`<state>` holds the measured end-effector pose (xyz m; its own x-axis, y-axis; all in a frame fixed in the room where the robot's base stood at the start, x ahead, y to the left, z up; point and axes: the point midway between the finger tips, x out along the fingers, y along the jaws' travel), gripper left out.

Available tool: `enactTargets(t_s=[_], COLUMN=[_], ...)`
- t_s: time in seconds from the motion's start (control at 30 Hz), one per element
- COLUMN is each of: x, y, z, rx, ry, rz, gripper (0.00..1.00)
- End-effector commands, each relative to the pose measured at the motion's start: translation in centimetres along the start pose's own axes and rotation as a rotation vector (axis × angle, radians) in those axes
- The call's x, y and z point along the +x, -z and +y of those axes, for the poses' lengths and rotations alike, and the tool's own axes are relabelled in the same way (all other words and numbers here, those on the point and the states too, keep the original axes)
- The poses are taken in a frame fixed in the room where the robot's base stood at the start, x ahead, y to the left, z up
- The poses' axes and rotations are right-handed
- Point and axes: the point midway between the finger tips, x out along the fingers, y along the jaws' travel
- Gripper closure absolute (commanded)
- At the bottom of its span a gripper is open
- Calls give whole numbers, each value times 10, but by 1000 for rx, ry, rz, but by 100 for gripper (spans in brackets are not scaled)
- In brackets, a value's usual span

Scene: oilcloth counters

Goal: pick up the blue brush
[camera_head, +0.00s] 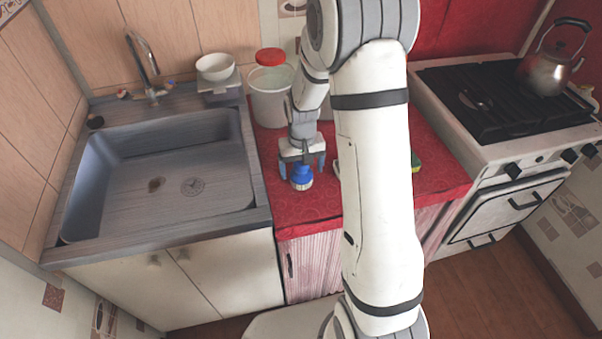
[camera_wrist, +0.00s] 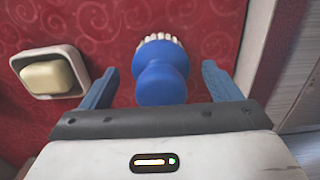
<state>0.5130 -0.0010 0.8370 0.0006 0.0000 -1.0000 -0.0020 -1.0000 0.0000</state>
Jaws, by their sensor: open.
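The blue brush (camera_head: 301,174) stands on the red oilcloth counter close to its front edge, just right of the sink. Its pale bristles face down and its round blue handle points up. In the wrist view the brush (camera_wrist: 161,78) lies between the two blue fingers, with a gap on each side. My gripper (camera_head: 303,168) is open, pointing down over the brush. The wrist view shows both fingers of my gripper (camera_wrist: 161,85) spread and touching nothing that I can see.
A soap dish (camera_wrist: 49,72) with a pale bar lies beside the left finger in the wrist view. A clear container with a red lid (camera_head: 270,95) stands behind the brush. The sink (camera_head: 165,180) is left, the stove (camera_head: 500,105) right. A green and yellow sponge (camera_head: 415,161) shows past my arm.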

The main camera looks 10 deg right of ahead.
Motion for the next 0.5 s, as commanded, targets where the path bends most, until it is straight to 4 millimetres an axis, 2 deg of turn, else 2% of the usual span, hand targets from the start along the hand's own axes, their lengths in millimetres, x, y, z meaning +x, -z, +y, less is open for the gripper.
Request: enactTargets(t_s=[0.1,0.2,0.47,0.5], x=[17,26,28,28], y=[0,0,0,0], z=[-1,-1,0,0], rx=[0,0,1,1], ry=[0,0,0,0], rz=[-4,-3,0,0], gripper=[16,16,16,19])
